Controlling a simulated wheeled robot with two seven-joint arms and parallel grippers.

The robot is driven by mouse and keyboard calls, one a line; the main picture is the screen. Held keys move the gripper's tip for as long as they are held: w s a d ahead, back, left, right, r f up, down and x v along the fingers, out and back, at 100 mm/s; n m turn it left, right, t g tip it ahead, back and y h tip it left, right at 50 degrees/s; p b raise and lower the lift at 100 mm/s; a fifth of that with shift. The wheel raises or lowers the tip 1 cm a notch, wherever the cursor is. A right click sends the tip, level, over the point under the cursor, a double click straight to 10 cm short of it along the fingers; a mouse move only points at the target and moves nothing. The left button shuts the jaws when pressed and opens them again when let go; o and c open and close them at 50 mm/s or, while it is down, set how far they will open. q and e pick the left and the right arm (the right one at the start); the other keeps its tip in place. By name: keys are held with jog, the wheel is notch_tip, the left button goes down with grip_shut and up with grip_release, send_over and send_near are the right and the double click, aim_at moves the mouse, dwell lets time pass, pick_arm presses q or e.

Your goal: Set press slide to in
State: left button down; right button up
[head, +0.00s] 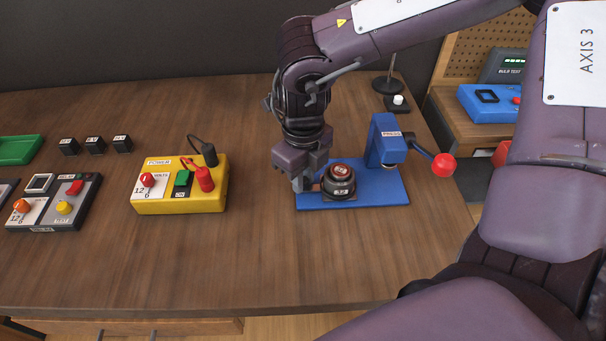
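The blue press (383,143), marked PRESS, stands on a blue base plate (380,190) at the right of the bench. A lever with a red ball knob (443,165) sticks out to its right. On the base sits a dark round part (339,182) with a red top and a label reading 32; it seems to rest on the slide, left of the press column. My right gripper (301,184) points down at the left end of the base, right beside the round part. Its fingers hide the slide's left end, and their gap is not clear. My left gripper is out of view.
A yellow box (180,203) with knob, green switch and cables stands left of the press. A grey box (50,205), small black blocks (95,145) and a green tray (20,149) lie further left. A small stand (389,86) is behind. The front bench is clear.

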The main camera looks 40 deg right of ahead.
aim_at(327, 173)
grip_shut()
jog(key=shift+s+d+r, duration=0.1)
jog(key=shift+s+d, duration=0.05)
jog(key=shift+d, duration=0.25)
jog(key=s+d, duration=0.2)
jog(key=d, duration=0.1)
jog(key=shift+d, duration=0.2)
jog(key=shift+a, duration=0.1)
jog(key=o, duration=0.9)
grip_release()
jog(key=shift+s, duration=0.1)
jog(key=shift+c, duration=0.2)
jog(key=shift+r+b, duration=0.3)
jog(key=shift+r, duration=3.55)
